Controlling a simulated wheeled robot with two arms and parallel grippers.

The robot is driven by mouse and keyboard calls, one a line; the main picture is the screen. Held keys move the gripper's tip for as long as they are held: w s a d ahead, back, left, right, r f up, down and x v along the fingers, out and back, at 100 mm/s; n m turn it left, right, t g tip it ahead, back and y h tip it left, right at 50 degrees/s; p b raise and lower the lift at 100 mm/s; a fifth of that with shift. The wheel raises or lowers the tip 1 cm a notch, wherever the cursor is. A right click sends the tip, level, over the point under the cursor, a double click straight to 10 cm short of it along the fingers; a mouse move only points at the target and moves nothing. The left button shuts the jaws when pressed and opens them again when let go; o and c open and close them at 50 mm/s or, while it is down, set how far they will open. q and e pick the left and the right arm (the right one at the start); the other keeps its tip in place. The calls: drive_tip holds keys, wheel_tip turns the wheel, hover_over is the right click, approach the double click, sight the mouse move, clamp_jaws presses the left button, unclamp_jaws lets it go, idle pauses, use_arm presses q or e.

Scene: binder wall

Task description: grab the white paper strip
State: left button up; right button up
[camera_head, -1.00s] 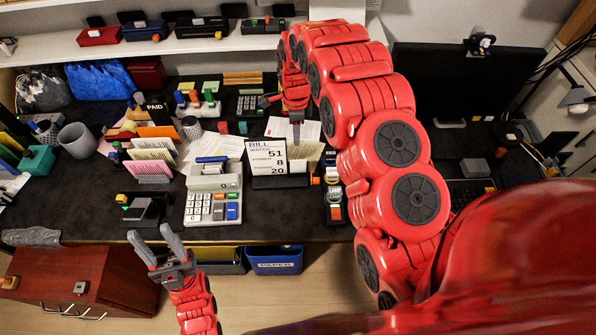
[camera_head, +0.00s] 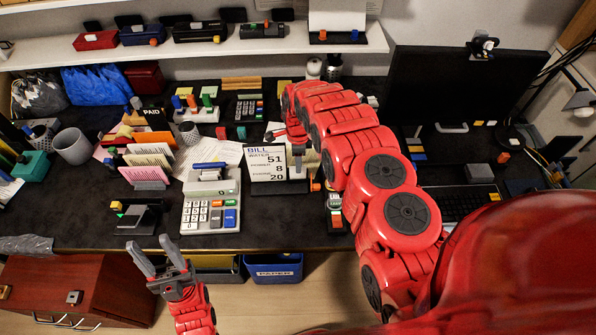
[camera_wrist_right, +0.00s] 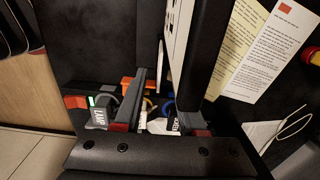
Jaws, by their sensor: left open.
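No paper strip can be made out for certain. White sheets (camera_head: 222,153) lie behind the calculator (camera_head: 211,205), partly hidden by it. A narrow white piece (camera_wrist_right: 161,68) shows between my right fingers in the right wrist view, beside a white printed panel; I cannot tell whether it is the strip. My right gripper (camera_head: 298,165) points down at the right edge of the white BILL sign (camera_head: 268,165). Its fingers stand apart in the right wrist view (camera_wrist_right: 168,90), with no clear grip on anything. My left gripper (camera_head: 158,255) is open and empty in front of the desk edge.
A black monitor (camera_head: 462,85) stands at the right. Card holders (camera_head: 150,165) and a grey cup (camera_head: 72,146) stand at the left. A blue paper bin (camera_head: 274,268) and a red-brown cabinet (camera_head: 85,290) are below the desk edge.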

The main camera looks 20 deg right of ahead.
drive_tip(key=shift+f, duration=0.6)
clamp_jaws()
idle(1.1)
